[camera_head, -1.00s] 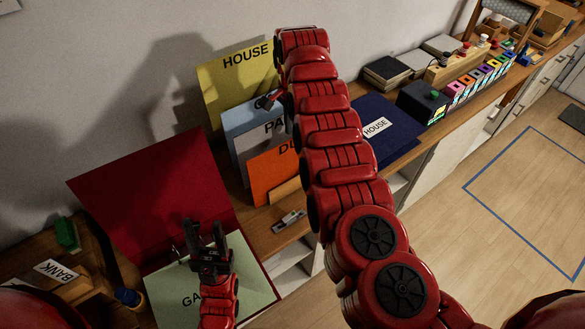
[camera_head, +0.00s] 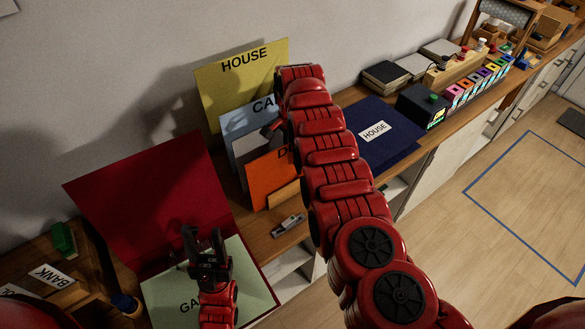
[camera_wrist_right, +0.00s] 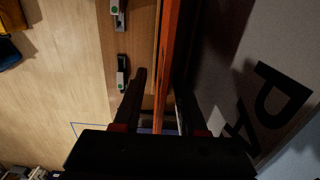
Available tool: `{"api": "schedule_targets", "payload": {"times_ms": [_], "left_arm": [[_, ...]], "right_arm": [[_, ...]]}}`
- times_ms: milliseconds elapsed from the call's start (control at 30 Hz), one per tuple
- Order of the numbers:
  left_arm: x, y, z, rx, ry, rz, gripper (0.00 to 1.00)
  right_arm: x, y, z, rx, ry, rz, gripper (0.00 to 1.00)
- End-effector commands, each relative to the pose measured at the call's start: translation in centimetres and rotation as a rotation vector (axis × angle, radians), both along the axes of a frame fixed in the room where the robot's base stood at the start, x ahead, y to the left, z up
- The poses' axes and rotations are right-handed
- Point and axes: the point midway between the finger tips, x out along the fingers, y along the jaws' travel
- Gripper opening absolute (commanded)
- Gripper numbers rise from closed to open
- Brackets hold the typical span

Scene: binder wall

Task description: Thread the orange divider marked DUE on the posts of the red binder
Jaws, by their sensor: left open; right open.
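The orange divider (camera_head: 268,180) stands at the front of the upright dividers; only the start of its label shows behind my right arm. In the right wrist view its orange edge (camera_wrist_right: 167,60) runs between the two fingers of my right gripper (camera_wrist_right: 160,98), which is open around it without closing on it. In the head view my right gripper (camera_head: 272,131) is partly hidden by the arm. The red binder (camera_head: 150,195) lies open with its cover raised at the back, a pale green divider (camera_head: 170,300) inside it. My left gripper (camera_head: 204,240) is open over the binder; the posts are largely hidden.
Behind the orange divider stand a yellow HOUSE divider (camera_head: 240,82), a blue one (camera_head: 238,118) and a grey PA one (camera_wrist_right: 245,75). A dark blue HOUSE binder (camera_head: 385,145) lies to the right.

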Motion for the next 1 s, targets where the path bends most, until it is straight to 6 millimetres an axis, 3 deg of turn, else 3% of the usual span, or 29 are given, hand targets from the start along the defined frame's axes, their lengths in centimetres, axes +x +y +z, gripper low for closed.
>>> {"api": "schedule_targets", "payload": {"times_ms": [667,700,900,1000], "left_arm": [[0.00,0.00,-0.61,0.000,0.000,0.000,0.50],[0.01,0.00,-0.61,0.000,0.000,0.000,0.50],[0.00,0.00,-0.61,0.000,0.000,0.000,0.50],[0.00,0.00,-0.61,0.000,0.000,0.000,0.50]], "right_arm": [[-0.02,0.00,-0.48,-0.001,0.001,0.000,0.41],[-0.03,0.00,-0.48,-0.001,0.001,0.000,0.39],[-0.02,0.00,-0.48,-0.001,0.001,0.000,0.03],[-0.02,0.00,-0.48,-0.001,0.001,0.000,0.00]]}}
